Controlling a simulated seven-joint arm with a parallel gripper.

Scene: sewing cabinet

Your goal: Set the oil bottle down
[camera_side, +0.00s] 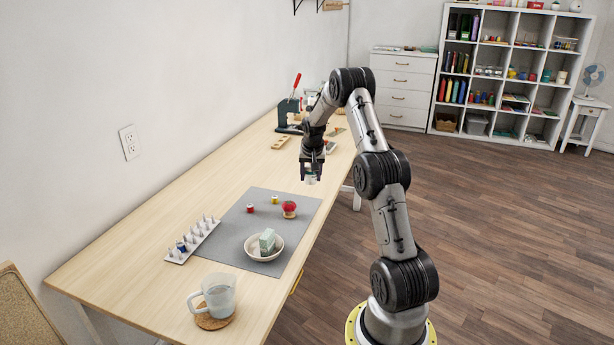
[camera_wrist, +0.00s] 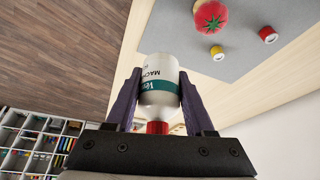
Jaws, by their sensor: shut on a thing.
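The oil bottle (camera_wrist: 159,82) is a small white bottle with a green band and a red cap, seen in the wrist view between my two fingers. My gripper (camera_wrist: 159,92) is shut on its sides. In the side view my gripper (camera_side: 312,178) points down at the right edge of the wooden table (camera_side: 130,255), beyond the grey mat. The bottle (camera_side: 311,180) shows there as a small pale shape at the fingertips. I cannot tell from the frames how far its base is above the table.
The grey mat (camera_side: 231,229) carries a red pincushion (camera_side: 289,207), a red spool (camera_side: 250,209), a yellow spool (camera_side: 275,199) and a white bowl (camera_side: 250,252). A spool rack (camera_side: 193,240) and a glass mug (camera_side: 219,294) stand nearer.

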